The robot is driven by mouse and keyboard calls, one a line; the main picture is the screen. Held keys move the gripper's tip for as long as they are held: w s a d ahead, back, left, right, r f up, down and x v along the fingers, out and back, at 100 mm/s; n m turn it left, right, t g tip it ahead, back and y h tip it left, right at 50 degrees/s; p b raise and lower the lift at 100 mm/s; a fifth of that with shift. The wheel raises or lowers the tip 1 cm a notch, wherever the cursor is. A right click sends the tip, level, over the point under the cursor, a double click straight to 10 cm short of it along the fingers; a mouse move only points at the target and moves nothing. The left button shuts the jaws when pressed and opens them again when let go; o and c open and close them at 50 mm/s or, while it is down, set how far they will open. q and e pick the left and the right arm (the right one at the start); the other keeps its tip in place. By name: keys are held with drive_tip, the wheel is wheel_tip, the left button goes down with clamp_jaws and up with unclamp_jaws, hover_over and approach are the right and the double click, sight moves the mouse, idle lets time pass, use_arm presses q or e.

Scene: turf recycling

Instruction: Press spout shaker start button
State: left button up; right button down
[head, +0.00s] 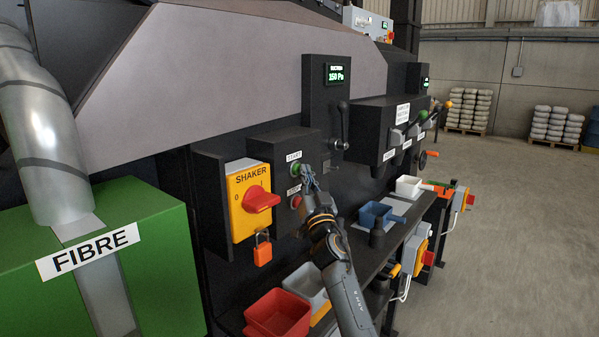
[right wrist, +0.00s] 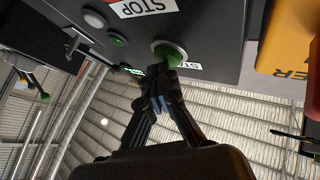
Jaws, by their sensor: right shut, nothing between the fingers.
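The green start button (head: 295,167) sits on a black control box under a white START label (head: 294,156). My right gripper (head: 306,176) is shut and empty, its fingertips right at the button. In the right wrist view the closed fingertips (right wrist: 168,78) overlap the lower edge of the green button (right wrist: 170,52); I cannot tell whether they touch it or press it in. The START label is partly hidden behind the fingers there. My left gripper is not in view.
A red stop button (head: 296,201) sits below the start button. A yellow SHAKER switch (head: 245,218) with an orange padlock (head: 263,250) stands to the left. A lever (head: 341,128) is at upper right. A shelf below holds red, grey, blue and white bins.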

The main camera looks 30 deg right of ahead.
drive_tip(key=shift+w+a, duration=0.1)
drive_tip(key=shift+w, duration=0.1)
idle(0.5)
drive_tip(key=shift+s+d+p, duration=0.35)
drive_tip(key=shift+s+p, duration=0.15)
drive_tip(key=shift+s, duration=0.35)
drive_tip(key=s+p, duration=0.1)
drive_tip(key=s+d+p, duration=0.1)
drive_tip(key=s, duration=0.1)
drive_tip(key=s+d, duration=0.1)
drive_tip(key=shift+s+p, duration=0.3)
drive_tip(key=shift+p, duration=0.1)
idle(0.4)
